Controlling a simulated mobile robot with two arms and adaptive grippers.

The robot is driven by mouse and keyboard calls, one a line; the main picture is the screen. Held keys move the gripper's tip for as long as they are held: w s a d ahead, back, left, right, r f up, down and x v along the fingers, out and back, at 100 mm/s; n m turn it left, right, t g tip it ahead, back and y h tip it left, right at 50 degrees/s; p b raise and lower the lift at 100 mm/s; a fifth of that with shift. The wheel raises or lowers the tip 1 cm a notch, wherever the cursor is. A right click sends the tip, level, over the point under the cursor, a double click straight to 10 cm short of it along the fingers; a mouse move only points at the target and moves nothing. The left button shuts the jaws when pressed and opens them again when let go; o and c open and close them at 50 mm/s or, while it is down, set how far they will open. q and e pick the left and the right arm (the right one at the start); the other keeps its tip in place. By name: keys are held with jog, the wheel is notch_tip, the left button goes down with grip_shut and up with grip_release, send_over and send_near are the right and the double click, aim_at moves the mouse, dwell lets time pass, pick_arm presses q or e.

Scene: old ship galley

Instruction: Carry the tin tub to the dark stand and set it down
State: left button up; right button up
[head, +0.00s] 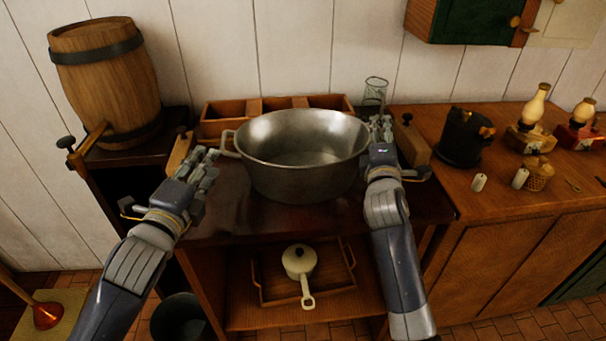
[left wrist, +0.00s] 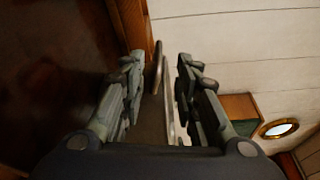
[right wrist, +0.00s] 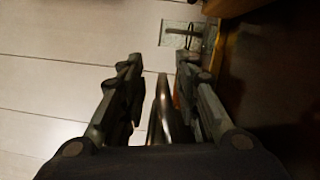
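The tin tub (head: 303,180) is a wide grey metal basin, upright and empty, over the glossy dark top of the stand (head: 240,222). It appears to rest there. My left gripper (head: 207,160) is open beside the tub's left handle (head: 229,143), apart from it in the head view. My right gripper (head: 381,130) is at the tub's right rim and covers the handle there. In the right wrist view, a metal edge (right wrist: 159,112) lies between its spread fingers. In the left wrist view, the fingers are also spread, with a thin edge (left wrist: 168,110) between them.
A barrel (head: 107,75) is at left. A counter at right holds a black pot (head: 464,138), lamps (head: 533,115) and tags. A pan (head: 299,262) sits on the lower shelf.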

jog(key=shift+s, duration=0.15)
pick_arm(q)
jog(key=shift+s+a, duration=0.1)
jog(key=shift+s, duration=0.3)
pick_arm(e)
jog(key=v, duration=1.1)
jog(key=shift+s+a, duration=0.2)
jog(key=shift+s, duration=0.1)
